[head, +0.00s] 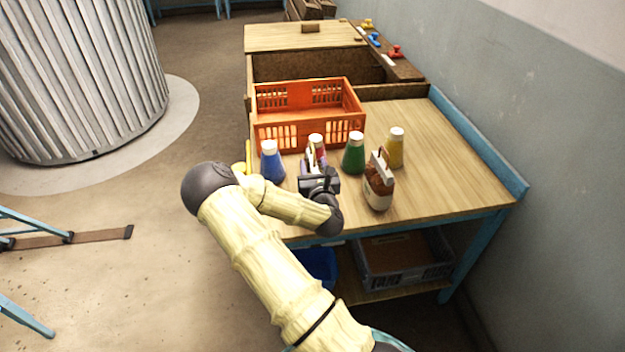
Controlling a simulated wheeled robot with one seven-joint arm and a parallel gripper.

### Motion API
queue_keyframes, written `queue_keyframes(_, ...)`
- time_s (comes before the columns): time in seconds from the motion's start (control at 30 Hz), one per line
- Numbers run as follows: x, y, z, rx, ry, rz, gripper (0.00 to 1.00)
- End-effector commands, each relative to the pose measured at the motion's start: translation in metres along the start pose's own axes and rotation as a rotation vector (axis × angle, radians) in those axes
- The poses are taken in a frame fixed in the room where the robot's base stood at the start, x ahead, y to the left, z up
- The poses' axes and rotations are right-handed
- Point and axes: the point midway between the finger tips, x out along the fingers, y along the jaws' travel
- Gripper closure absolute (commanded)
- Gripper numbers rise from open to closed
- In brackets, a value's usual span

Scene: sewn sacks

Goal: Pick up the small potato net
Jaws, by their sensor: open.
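A small brown net or sack (379,188) with a pale top and a whitish lower band stands upright near the table's front edge; it looks like the potato net. My gripper (318,172) is open, to the left of it and apart from it. The gripper points away over the table, in front of another small item (311,157) with a pale top. My gripper partly hides that item, and I cannot tell what it is or whether the fingers touch it.
Bottles stand close by: blue (271,163), green (354,155), yellow (395,150), and a white-capped one (316,140) behind the gripper. An orange crate (352,122) stands behind them. The wooden table (450,165) is clear on the right, up to the wall.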

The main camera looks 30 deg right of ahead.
Motion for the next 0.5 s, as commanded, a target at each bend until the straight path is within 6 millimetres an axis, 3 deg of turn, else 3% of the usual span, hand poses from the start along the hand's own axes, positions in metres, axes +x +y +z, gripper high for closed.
queue_keyframes(0.13, 0.0099, 0.0000, 0.0004, -0.001, 0.000, 0.000, 0.56)
queue_keyframes(0.5, 0.0097, 0.0001, -0.0001, -0.001, 0.000, 0.000, 0.56)
